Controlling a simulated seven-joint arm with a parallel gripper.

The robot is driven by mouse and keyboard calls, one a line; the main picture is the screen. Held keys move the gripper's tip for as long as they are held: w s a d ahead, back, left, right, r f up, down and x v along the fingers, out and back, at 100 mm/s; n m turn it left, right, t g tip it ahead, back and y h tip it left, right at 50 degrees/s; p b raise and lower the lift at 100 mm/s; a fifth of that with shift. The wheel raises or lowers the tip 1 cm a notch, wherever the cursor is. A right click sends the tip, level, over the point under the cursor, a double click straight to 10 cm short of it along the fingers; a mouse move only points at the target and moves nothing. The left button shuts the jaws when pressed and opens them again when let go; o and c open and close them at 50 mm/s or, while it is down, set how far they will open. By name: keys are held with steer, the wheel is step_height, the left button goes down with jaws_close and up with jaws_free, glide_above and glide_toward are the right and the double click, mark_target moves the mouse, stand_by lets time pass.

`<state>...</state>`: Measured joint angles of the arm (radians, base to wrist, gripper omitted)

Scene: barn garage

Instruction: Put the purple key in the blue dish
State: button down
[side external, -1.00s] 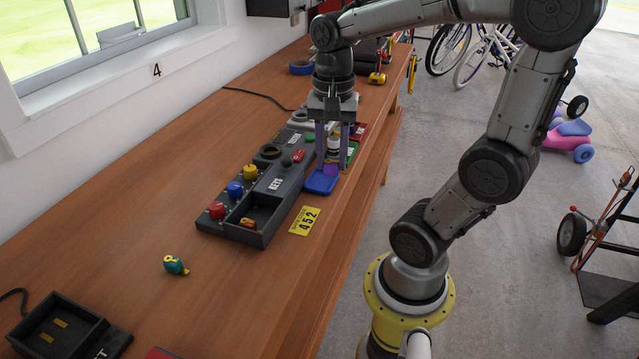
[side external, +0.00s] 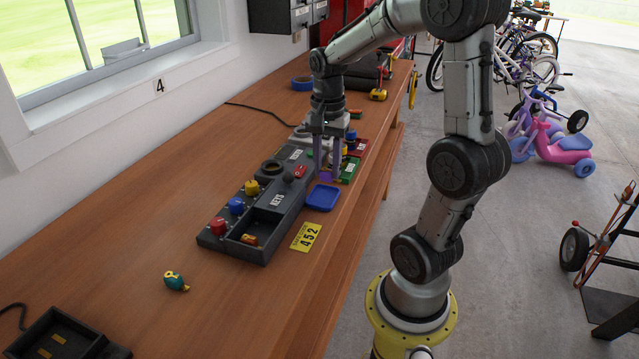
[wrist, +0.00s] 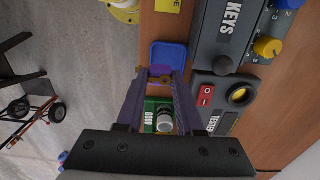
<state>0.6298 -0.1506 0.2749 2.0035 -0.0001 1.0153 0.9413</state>
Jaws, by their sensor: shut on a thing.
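The purple key (side external: 325,176) is pinched between the fingertips of my gripper (side external: 328,173), low over the bench in the side view. In the wrist view, purple shows at the tips of my gripper (wrist: 160,78), beside the near edge of the blue dish. Its outline is hard to tell from the fingers. The blue dish (side external: 322,198) is a shallow square tray on the wooden bench and looks empty. It shows in the wrist view (wrist: 168,55) just beyond the fingertips. The key appears behind the dish in the side view, not clearly over it.
A dark keys tray (side external: 262,226) with coloured knobs lies left of the dish. A green bin (side external: 350,170) and red bin (side external: 358,147) stand behind. A yellow 452 plate (side external: 306,237) lies in front. The bench's right edge is close; its left front is mostly clear.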

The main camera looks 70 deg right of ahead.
steer(key=f, duration=0.1)
steer(key=w+d+f, duration=0.1)
steer(key=w+f, duration=0.1)
steer(key=shift+d, duration=0.25)
steer(key=shift+w+d+f, duration=0.1)
steer(key=shift+w+f, duration=0.1)
steer(key=shift+f, duration=1.55)
steer(key=shift+f, duration=0.1)
steer(key=c, duration=0.5)
jaws_free()
steer(key=shift+c, duration=0.2)
